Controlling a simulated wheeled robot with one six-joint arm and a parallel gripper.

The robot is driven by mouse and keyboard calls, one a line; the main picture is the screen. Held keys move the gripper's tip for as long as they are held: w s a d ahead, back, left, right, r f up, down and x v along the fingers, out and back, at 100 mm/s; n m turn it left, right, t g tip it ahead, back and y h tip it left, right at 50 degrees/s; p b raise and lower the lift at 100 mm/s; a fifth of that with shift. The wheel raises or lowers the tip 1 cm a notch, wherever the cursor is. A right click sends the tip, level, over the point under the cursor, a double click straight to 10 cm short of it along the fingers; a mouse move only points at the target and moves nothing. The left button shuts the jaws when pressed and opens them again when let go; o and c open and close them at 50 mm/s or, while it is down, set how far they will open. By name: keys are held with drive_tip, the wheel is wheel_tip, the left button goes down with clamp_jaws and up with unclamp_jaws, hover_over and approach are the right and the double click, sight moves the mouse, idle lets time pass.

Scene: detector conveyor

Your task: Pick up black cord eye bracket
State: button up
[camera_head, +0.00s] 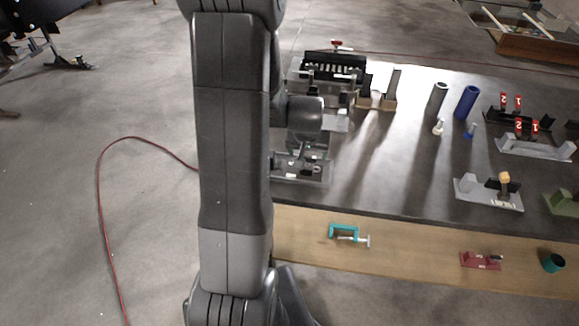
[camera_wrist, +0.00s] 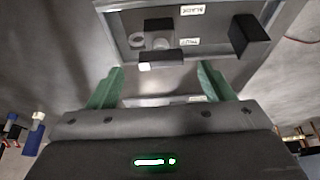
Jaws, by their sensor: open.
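In the wrist view, a grey tray (camera_wrist: 112,22) lies beyond my gripper (camera_wrist: 158,84). Its two green fingers are wide apart with nothing between them. Inside the tray is a dark block-shaped piece (camera_wrist: 158,25) with a round grey ring (camera_wrist: 137,40) beside it. A dark upright bracket (camera_wrist: 250,38) stands at the tray's right side. I cannot tell which dark piece is the cord eye bracket. In the head view, the tray (camera_head: 322,178) is at the table's left edge, partly covered by my arm.
A black rack (camera_head: 332,68) stands behind the tray. A grey cylinder (camera_head: 438,98) and a blue cylinder (camera_head: 467,102) stand to the right. A teal clamp (camera_head: 345,231) lies on the wooden front strip. The dark tabletop between is mostly clear.

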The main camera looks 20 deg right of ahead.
sight(307, 157)
drive_tip(key=shift+p+x, duration=0.5)
drive_tip(key=shift+x, duration=1.8)
drive_tip(key=shift+s+a+f, duration=0.1)
drive_tip(key=shift+s+a, duration=0.05)
drive_tip(key=shift+c, duration=0.4)
drive_tip(key=c, duration=1.3)
